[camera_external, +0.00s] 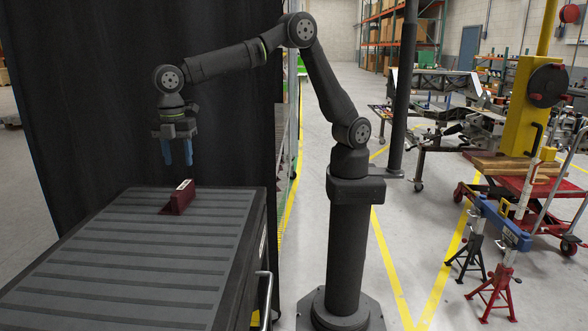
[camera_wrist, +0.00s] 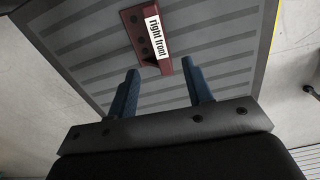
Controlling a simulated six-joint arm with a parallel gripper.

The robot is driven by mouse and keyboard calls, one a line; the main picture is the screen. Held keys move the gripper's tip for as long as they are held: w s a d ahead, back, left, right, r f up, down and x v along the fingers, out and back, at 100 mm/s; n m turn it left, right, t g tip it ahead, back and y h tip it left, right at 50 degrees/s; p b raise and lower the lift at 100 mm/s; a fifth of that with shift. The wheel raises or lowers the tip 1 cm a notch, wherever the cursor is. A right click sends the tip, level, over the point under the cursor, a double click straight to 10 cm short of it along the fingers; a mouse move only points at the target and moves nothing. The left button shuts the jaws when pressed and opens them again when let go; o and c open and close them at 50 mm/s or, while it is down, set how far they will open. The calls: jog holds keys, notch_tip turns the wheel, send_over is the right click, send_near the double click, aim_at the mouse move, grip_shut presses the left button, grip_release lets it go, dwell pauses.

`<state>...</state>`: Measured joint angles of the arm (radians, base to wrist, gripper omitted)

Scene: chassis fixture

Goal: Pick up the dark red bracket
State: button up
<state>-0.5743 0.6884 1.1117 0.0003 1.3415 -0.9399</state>
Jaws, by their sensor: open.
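The dark red bracket (camera_external: 177,199) stands on the ribbed grey top of the cart, towards its far side in the external view. In the wrist view the bracket (camera_wrist: 138,38) lies beyond the fingertips, near the top centre, with a white label reading "right front" and dark holes along one side. My gripper (camera_external: 177,160) has blue fingers pointing down, above the bracket and apart from it. In the wrist view my gripper (camera_wrist: 162,70) is open, with nothing between its fingers.
The cart top (camera_external: 130,260) is otherwise bare. A black curtain (camera_external: 90,100) hangs right behind the cart. A metal handle (camera_external: 264,300) is on the cart's right side. Jack stands (camera_external: 497,290) and a red lift cart (camera_external: 520,195) are well off to the right.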

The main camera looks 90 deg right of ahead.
aim_at(182, 186)
notch_tip(182, 186, down, 12)
jog(key=shift+r, duration=0.1)
grip_shut()
dwell(0.5)
